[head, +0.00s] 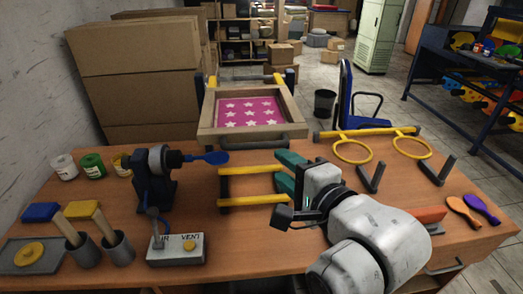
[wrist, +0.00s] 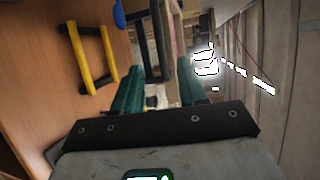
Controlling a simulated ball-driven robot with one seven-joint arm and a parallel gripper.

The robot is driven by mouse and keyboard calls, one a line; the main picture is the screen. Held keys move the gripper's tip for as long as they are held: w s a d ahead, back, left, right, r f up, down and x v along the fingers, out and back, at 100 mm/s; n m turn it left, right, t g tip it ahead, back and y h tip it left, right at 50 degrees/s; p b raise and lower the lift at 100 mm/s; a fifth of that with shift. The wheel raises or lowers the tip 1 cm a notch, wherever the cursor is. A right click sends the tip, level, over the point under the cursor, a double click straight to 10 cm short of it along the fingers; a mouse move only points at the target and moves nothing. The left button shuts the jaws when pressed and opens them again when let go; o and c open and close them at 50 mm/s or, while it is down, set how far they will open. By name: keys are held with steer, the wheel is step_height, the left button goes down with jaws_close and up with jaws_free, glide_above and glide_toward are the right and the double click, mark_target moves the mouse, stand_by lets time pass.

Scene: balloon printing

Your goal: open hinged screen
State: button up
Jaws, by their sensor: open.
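The hinged screen (head: 206,121) is a wooden frame around a magenta panel with white stars. It sits at the back of the table, with a dark handle bar (head: 255,139) along its near edge. My gripper (head: 284,170) has green fingers, open and empty, in front of the screen and to the right of its middle. In the wrist view the gripper (wrist: 157,78) points toward the dark bar (wrist: 160,38), which lines up with the gap between the fingers. The bar looks beyond the fingertips; the exact distance cannot be told.
A yellow two-bar rack (head: 252,199) lies below and left of the fingers. A dark clamp with a blue nozzle (head: 205,158) stands left, behind a VENT box (head: 177,250). Yellow rings (head: 353,151) and dark angled brackets (head: 371,179) are right. Stacked cardboard boxes (head: 135,75) stand behind.

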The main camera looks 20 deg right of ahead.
mark_target(257, 148)
steer(key=w+b, duration=0.2)
steer(key=w, duration=0.1)
steer(key=w+f+b, duration=0.1)
steer(key=w+b, duration=0.1)
steer(key=w, duration=0.1)
steer(key=w+b, duration=0.2)
steer(key=w, duration=0.1)
steer(key=shift+a+f, duration=0.3)
steer(key=shift+a, duration=0.1)
steer(key=shift+w+f, duration=0.2)
steer(key=shift+w, duration=0.6)
jaws_close()
steer(key=shift+a, duration=0.1)
